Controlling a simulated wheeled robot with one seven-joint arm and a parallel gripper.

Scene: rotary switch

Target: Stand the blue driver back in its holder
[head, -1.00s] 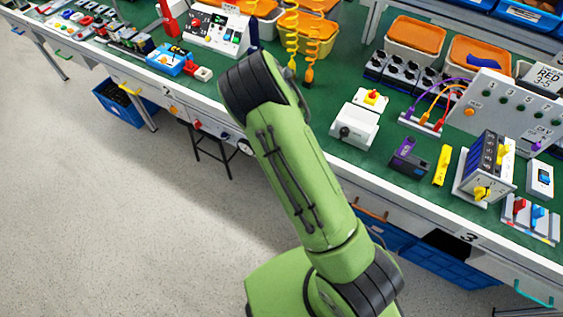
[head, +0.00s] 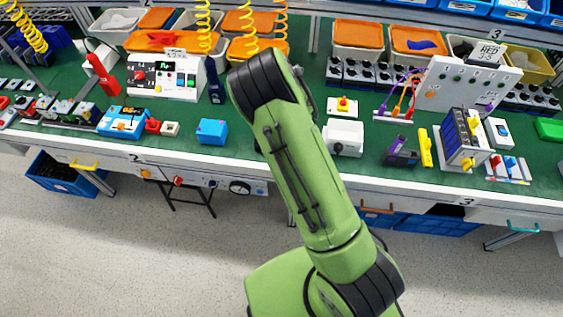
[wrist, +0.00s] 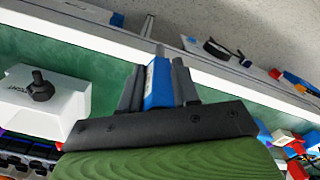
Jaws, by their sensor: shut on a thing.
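My gripper (wrist: 158,90) is shut on the blue driver (wrist: 157,84) in the wrist view. The driver's blue handle sits between the dark fingers, and a thin grey shaft shows beyond it, over the pale bench edge. In the head view, my arm hides the gripper and the driver. A dark block with a purple part (head: 401,153) stands at the right of the bench and may be the holder; I cannot tell for sure. A white box with a black knob (head: 343,138) stands left of it, and also shows at the left of the wrist view (wrist: 42,92).
A blue block (head: 211,131) sits left of my arm. A yellow piece (head: 425,147) and a switch unit (head: 460,138) stand near the dark block. Bins and panels line the bench's back.

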